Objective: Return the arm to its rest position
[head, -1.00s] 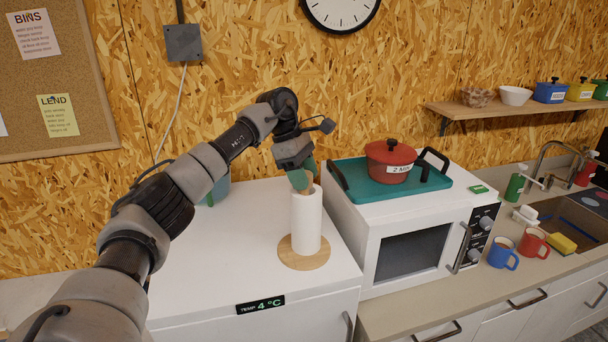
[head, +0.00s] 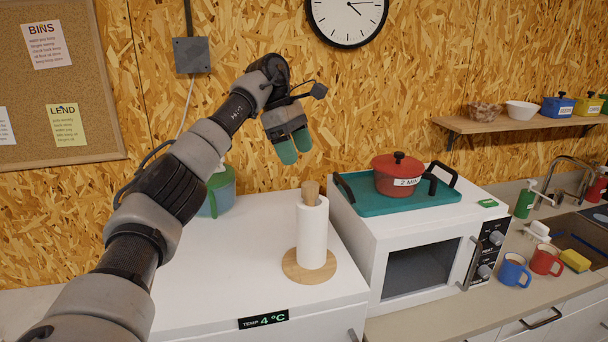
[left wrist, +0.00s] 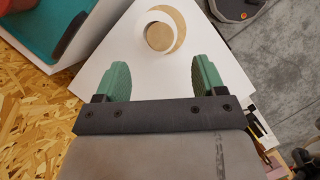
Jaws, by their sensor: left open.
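My left gripper (head: 293,147) is raised above the white fridge top (head: 225,270), up and to the left of the paper towel roll in the head view. Its green fingers are apart and empty, as the left wrist view (left wrist: 162,82) also shows. The white paper towel roll (head: 312,235) stands upright on a round wooden base (head: 295,268), with the wooden post showing at its top. In the left wrist view the roll (left wrist: 160,36) is seen from above, beyond the fingers. My right gripper is not in view.
A white microwave (head: 420,270) stands right of the fridge, bearing a teal tray (head: 350,190) with a red pot (head: 397,180). A green container (head: 222,190) stands behind my arm. Mugs (head: 513,271) and a sink are at right. A wooden shelf (head: 470,125) is on the wall.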

